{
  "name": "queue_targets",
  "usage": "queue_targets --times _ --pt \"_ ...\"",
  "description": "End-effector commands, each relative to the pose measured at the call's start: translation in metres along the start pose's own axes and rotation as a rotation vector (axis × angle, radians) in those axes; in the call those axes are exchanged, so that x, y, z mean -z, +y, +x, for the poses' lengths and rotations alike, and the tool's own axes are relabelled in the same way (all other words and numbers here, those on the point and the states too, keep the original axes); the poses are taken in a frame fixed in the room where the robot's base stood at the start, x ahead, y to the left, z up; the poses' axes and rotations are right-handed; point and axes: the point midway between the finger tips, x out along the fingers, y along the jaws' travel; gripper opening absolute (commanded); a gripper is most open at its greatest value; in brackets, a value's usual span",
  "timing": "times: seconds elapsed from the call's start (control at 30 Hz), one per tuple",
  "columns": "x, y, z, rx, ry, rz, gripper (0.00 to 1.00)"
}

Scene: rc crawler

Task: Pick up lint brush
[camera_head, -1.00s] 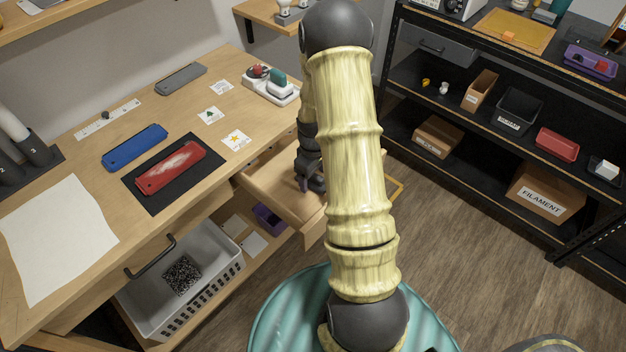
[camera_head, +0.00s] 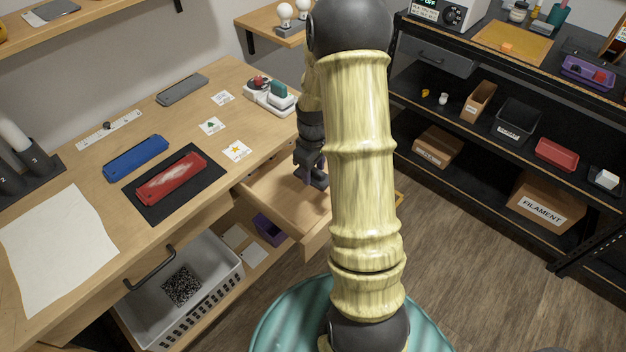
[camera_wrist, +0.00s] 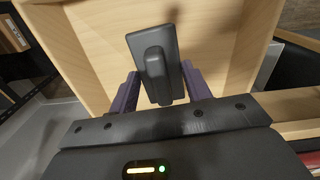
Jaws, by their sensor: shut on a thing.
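The lint brush is a dark grey block with a raised, rounded handle. It shows in the wrist view (camera_wrist: 157,68) between the two purple fingertips. My gripper (camera_wrist: 162,88) is shut on the brush over the open wooden drawer (camera_wrist: 235,50). In the head view my gripper (camera_head: 309,180) is over the same drawer (camera_head: 272,198), partly behind my arm. The brush cannot be made out there. I cannot tell how far it is above the drawer floor.
The workbench on the left holds a blue bar (camera_head: 136,157), a red bar (camera_head: 170,178) on a black mat and a white sheet (camera_head: 55,245). A grey basket (camera_head: 215,300) stands below. A black shelf unit (camera_head: 470,155) stands right, with bare floor before it.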

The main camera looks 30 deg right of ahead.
Motion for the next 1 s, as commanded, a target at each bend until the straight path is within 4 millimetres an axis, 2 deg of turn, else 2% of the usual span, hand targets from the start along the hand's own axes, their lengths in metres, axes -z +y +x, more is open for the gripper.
queue_targets --times 0.1,0.2,0.73,0.77,0.83,1.0 --pt "0.0 0.001 -0.019 -0.003 0.003 0.001 0.25" --pt "0.0 0.0 -0.026 -0.001 0.001 0.001 0.25" --pt "0.0 0.0 -0.028 0.0 0.0 0.0 0.25" --pt "0.0 0.0 -0.028 0.0 0.0 0.0 0.42" --pt "0.0 0.0 -0.028 0.0 0.0 0.0 0.3" --pt "0.001 -0.001 -0.03 0.0 0.0 0.003 0.3"
